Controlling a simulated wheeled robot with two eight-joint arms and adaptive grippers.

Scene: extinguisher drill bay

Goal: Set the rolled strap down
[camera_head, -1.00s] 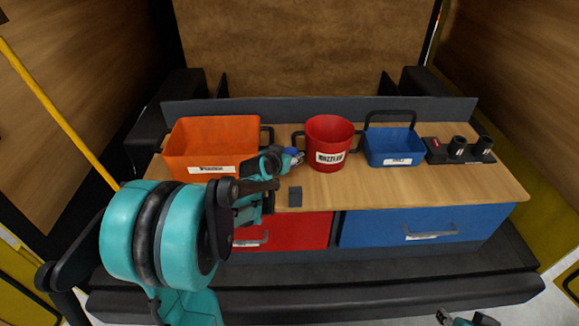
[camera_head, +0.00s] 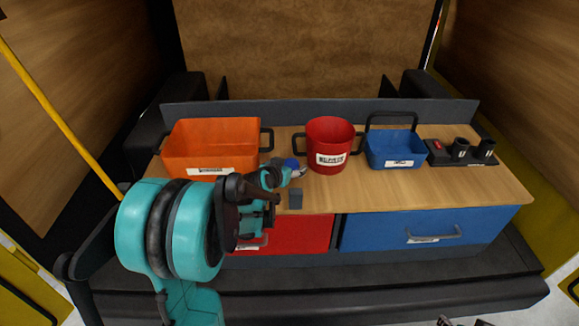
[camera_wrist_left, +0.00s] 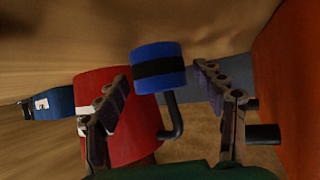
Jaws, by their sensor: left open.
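The rolled strap (camera_wrist_left: 158,68) is a blue roll with a black band around its middle. In the left wrist view it shows between the fingertips of my left gripper (camera_wrist_left: 163,76). The jaws are open, with a clear gap at the right finger; contact at the left finger cannot be told. In the head view a small blue part of the strap (camera_head: 291,163) shows at my left gripper (camera_head: 298,172), over the worktop between the orange bin and the red bucket. The gripper hides most of it, and I cannot tell whether it rests on the wood.
The orange bin (camera_head: 210,147) stands left, the red bucket (camera_head: 330,144) right of the gripper. A blue basket (camera_head: 394,149) and a black holder (camera_head: 463,153) stand farther right. A small dark block (camera_head: 295,198) sits near the front edge. The worktop's front right (camera_head: 430,189) is clear.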

